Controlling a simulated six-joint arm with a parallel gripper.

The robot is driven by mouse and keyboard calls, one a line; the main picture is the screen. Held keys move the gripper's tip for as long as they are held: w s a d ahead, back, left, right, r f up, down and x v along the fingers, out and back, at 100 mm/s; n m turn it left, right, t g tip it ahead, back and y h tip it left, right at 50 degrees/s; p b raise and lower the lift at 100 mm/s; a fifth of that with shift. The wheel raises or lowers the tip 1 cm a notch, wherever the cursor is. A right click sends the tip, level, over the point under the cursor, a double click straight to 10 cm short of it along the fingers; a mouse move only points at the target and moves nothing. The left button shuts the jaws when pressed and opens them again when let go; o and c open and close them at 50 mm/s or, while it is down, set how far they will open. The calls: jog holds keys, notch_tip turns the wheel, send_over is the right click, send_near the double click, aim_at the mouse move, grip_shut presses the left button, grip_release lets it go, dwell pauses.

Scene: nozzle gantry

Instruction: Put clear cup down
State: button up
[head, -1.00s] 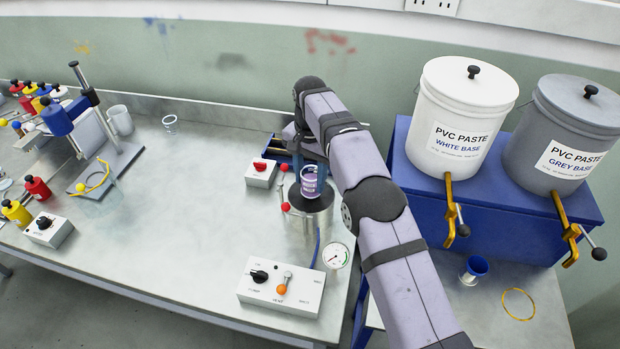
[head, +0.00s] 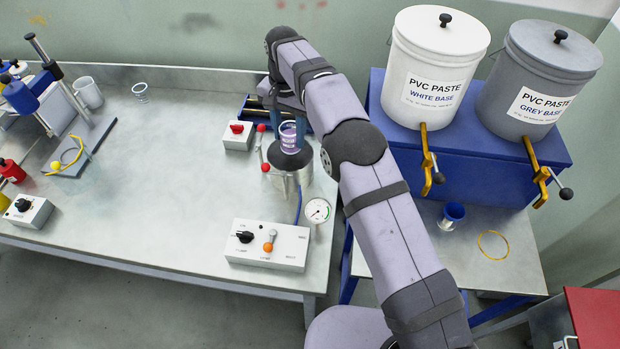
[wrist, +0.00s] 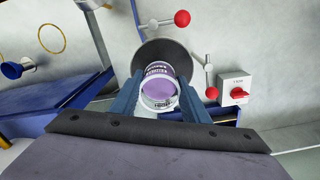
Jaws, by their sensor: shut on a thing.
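A clear cup (head: 288,138) with dark markings and purple contents is between the fingers of my gripper (head: 288,120). It also shows in the wrist view (wrist: 159,92), where the blue fingers of my gripper (wrist: 157,85) are shut on its sides. The cup is over the dark round top of a metal pot (head: 290,172), which also shows behind it in the wrist view (wrist: 150,57). I cannot tell whether the cup's base touches that top.
Red-knobbed handles (head: 263,148) stand beside the pot. A red-switch box (head: 237,135), a blue tray (head: 255,106), a pressure gauge (head: 317,210) and a control box (head: 268,245) are close by. Paste buckets (head: 436,68) stand right.

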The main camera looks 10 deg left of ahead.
jog(key=shift+s+d+f, duration=0.15)
jog(key=shift+s+d, duration=0.2)
jog(key=shift+d, duration=0.3)
jog(key=s+d+f+b, duration=0.2)
jog(key=s+d, duration=0.5)
jog(key=shift+f, duration=0.2)
jog(key=shift+d+f+p, duration=0.1)
jog(key=shift+f+p, duration=1.45)
jog(key=shift+f, duration=3.5)
jog(key=shift+f, duration=0.1)
jog(key=o, duration=1.1)
notch_tip(320, 180, up, 12)
jog(key=b, duration=0.4)
